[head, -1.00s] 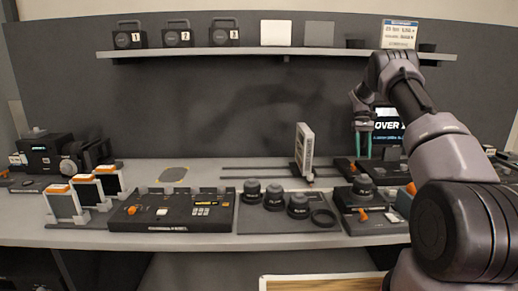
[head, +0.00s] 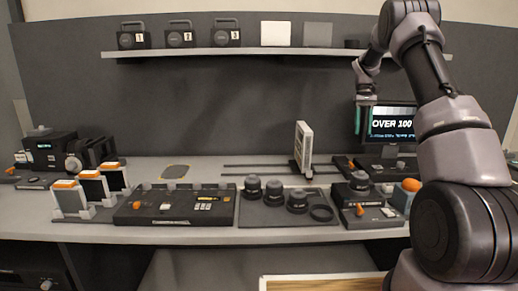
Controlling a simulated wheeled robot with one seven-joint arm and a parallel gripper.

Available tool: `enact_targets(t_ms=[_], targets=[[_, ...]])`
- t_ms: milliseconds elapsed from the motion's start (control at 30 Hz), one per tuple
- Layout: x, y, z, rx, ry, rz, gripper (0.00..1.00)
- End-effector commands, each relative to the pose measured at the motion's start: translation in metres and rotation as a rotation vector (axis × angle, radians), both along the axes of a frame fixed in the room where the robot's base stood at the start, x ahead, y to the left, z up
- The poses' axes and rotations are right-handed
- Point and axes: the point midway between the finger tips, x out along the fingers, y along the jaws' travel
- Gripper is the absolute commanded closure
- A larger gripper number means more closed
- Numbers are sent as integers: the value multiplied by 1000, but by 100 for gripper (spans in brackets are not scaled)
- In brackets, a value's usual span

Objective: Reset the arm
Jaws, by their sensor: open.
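My arm rises along the right side of the head view and bends over at the top. My gripper (head: 364,117) hangs from it, pointing down, with teal fingers. It is above the bench, in front of the back wall and at the left edge of the monitor (head: 392,123). It is open and nothing shows between the fingers, though they are seen nearly edge-on.
The bench (head: 215,165) carries a control panel (head: 175,207), a lens tray (head: 262,214), an upright white panel (head: 303,150) and orange-topped cards (head: 70,198). A shelf (head: 262,52) holding numbered black boxes runs above. The air at centre left is clear.

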Motion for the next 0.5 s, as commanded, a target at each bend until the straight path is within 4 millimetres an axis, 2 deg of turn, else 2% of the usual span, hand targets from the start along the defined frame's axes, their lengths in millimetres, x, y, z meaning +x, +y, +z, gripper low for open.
enact_targets(t_ms=[33,167,300,500], targets=[[-7,6,19,2,-27,-7,55],[-33,22,66,10,-108,-32,55],[-73,45,116,25,-209,-67,55],[-142,77,168,57,-350,-124,55]])
